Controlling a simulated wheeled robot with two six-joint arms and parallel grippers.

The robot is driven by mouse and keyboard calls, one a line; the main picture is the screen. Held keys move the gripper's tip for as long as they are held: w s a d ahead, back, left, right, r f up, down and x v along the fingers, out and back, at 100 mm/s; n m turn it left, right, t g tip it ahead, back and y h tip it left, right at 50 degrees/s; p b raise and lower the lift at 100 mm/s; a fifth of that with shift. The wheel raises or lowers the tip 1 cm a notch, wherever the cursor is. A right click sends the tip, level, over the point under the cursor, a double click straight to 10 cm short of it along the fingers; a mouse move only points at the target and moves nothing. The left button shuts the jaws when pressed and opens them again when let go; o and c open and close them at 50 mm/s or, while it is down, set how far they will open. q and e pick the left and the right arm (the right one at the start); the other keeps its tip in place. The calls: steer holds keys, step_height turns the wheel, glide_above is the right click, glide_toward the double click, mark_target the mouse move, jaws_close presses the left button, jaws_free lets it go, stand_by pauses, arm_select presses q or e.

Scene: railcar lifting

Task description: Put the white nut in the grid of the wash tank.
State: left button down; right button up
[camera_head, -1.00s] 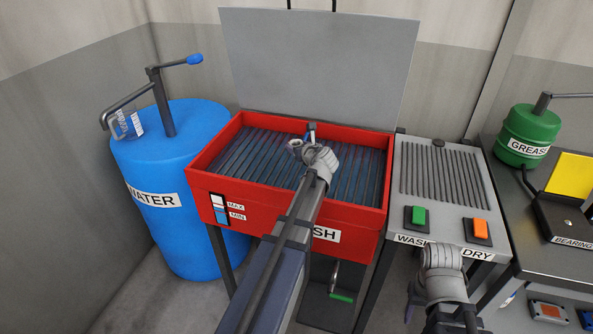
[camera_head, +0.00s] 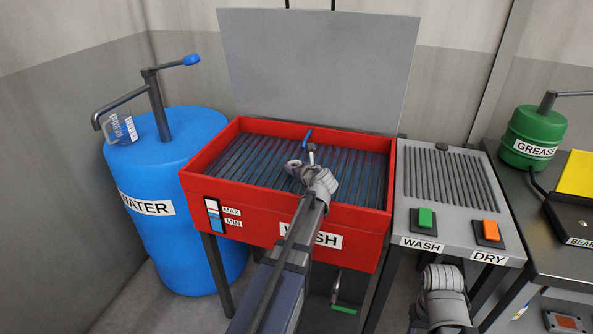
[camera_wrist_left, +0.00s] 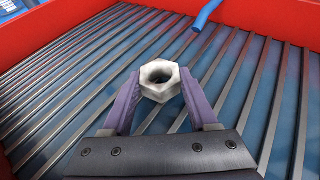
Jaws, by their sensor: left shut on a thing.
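The white nut (camera_wrist_left: 160,80) is a hexagonal ring, held between the purple fingertips of my left gripper (camera_wrist_left: 158,88) in the left wrist view. The wash tank (camera_head: 300,215) is a red open box with a grid of dark parallel bars (camera_head: 250,160), and blue shows between the bars. In the head view my left gripper (camera_head: 303,160) is over the grid, near its middle. The gap between nut and bars is hard to judge. My right wrist shows at the lower right of the head view, but its fingers do not show.
A blue tube (camera_head: 307,138) reaches into the tank near the left gripper. The raised grey lid (camera_head: 320,65) stands behind. A blue water barrel (camera_head: 165,170) is at left. A grey panel with a green button (camera_head: 425,218) and an orange button (camera_head: 488,229) is at right.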

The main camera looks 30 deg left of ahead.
arm_select(q)
steer(key=shift+f, duration=0.15)
steer(key=shift+c, duration=0.9)
jaws_free()
steer(key=shift+s+d+r, duration=0.15)
steer(key=shift+s+r, duration=0.05)
steer(key=shift+r, duration=0.15)
steer(key=p+v, duration=0.4)
steer(key=v, duration=0.6)
steer(key=shift+s+d+r, duration=0.1)
steer(key=shift+d+r, duration=0.05)
steer(key=shift+s+d+r+p, duration=0.15)
steer(key=shift+s+d+p, duration=0.15)
steer(key=shift+d, duration=0.1)
